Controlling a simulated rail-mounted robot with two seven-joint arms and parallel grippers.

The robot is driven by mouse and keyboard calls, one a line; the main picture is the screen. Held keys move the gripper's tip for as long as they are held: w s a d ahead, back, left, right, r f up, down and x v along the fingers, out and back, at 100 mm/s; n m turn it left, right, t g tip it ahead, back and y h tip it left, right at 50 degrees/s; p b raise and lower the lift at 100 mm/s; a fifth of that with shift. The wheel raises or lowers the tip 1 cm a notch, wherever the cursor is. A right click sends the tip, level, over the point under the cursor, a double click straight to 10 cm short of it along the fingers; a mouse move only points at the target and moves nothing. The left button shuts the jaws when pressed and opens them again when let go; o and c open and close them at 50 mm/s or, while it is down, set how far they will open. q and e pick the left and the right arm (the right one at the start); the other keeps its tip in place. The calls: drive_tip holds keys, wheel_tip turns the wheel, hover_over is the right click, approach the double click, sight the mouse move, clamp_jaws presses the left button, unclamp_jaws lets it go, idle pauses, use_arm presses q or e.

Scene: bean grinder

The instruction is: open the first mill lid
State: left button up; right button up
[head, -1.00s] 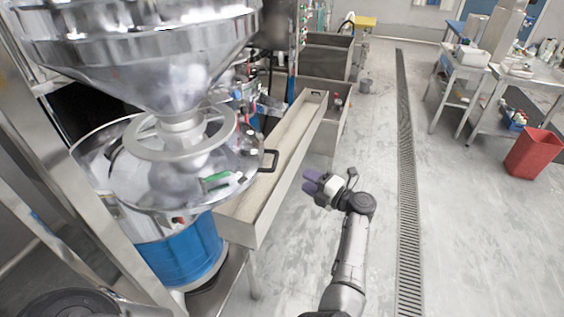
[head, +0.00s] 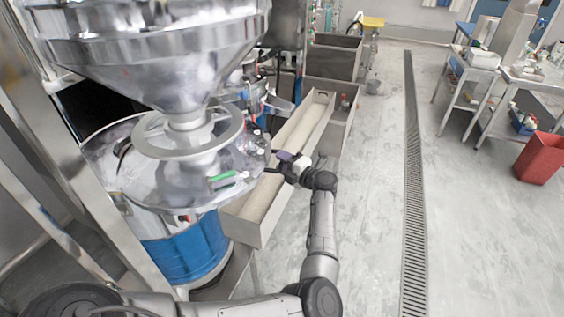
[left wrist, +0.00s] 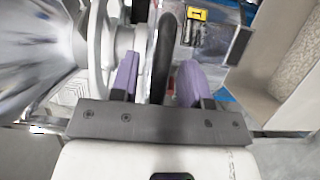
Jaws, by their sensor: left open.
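The mill's round, shiny lid (head: 135,180) lies level on top of the blue drum (head: 185,250) in the head view, under a steel funnel (head: 165,75). My left gripper (head: 279,160) is at the lid's right edge, where the lid's handle is largely hidden behind it. In the left wrist view, the black curved handle (left wrist: 163,55) stands between the two purple fingers of my left gripper (left wrist: 158,72). The fingers are open, with visible gaps on both sides of the handle. My right gripper is not in view.
A long beige-lined trough (head: 262,205) lies just below and beside my left gripper. A steel post (head: 75,165) stands left of the mill. The floor right of the trough is clear, with a drain grate (head: 413,180) and a red bin (head: 540,158) farther right.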

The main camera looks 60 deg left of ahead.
use_arm(q)
drive_tip(key=shift+s+a, duration=0.1)
drive_tip(key=shift+a, duration=0.1)
clamp_jaws()
idle(0.4)
